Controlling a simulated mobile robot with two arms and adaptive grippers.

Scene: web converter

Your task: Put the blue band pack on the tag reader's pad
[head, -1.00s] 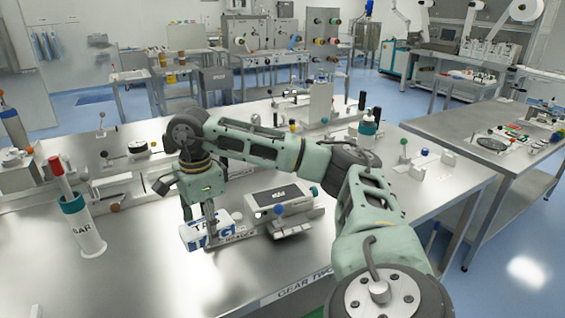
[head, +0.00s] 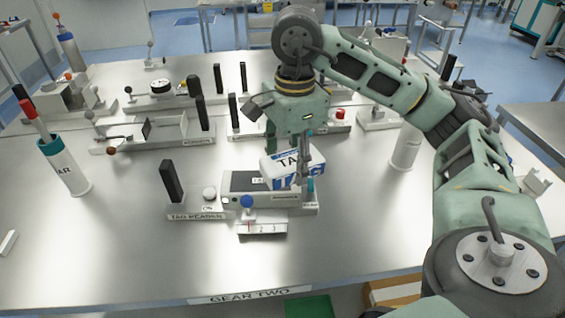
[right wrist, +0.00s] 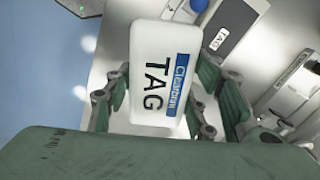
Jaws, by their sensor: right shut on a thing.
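The blue band pack (head: 283,172) is a white box with a blue band and the word TAG. My right gripper (head: 288,158) is shut on it. In the head view it is slightly tilted, over the right part of the tag reader (head: 262,201). The dark pad (head: 240,182) shows to its left; I cannot tell whether the pack touches it. My left gripper is not in view.
A blue-knobbed lever (head: 247,203) stands in front of the reader. A black post (head: 172,182) and a white ball (head: 209,194) stand left of it. A white cylinder (head: 405,148) is to the right. The front-left table is mostly clear.

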